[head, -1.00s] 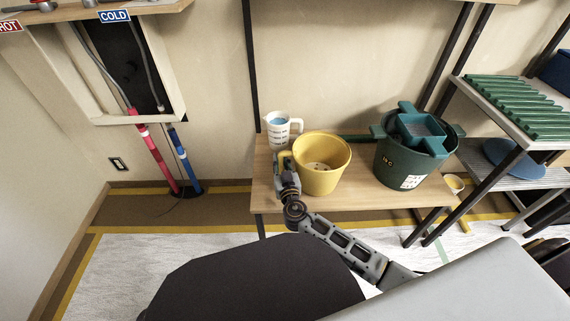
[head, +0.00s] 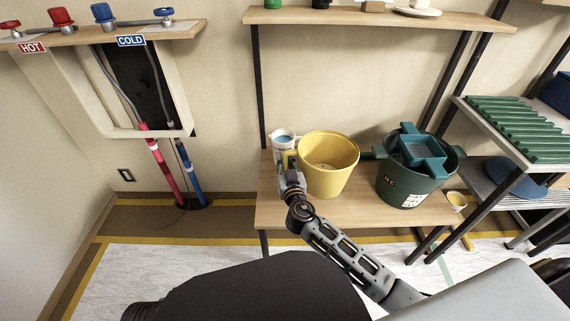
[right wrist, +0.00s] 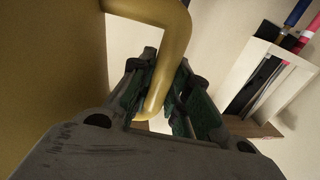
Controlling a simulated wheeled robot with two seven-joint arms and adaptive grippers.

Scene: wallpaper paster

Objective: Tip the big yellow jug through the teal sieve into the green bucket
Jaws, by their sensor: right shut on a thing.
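The big yellow jug (head: 327,172) is upright and appears lifted a little above the wooden bench, left of the green bucket. My right gripper (head: 291,170) is at its left side. In the right wrist view the fingers (right wrist: 166,105) close around the jug's yellow handle (right wrist: 172,62), with the jug wall (right wrist: 50,65) at left. The green bucket (head: 403,190) stands on the bench at right. The teal sieve (head: 421,150) rests across the bucket's top. The jug's contents are hard to make out. My left gripper is not in view.
A white measuring jug (head: 281,141) with blue inside stands close behind the gripper. A small yellow cup (head: 457,199) is right of the bucket. A shelf (head: 380,17) hangs above the wooden bench (head: 375,212). A rack with green ribbed trays (head: 520,128) stands at right.

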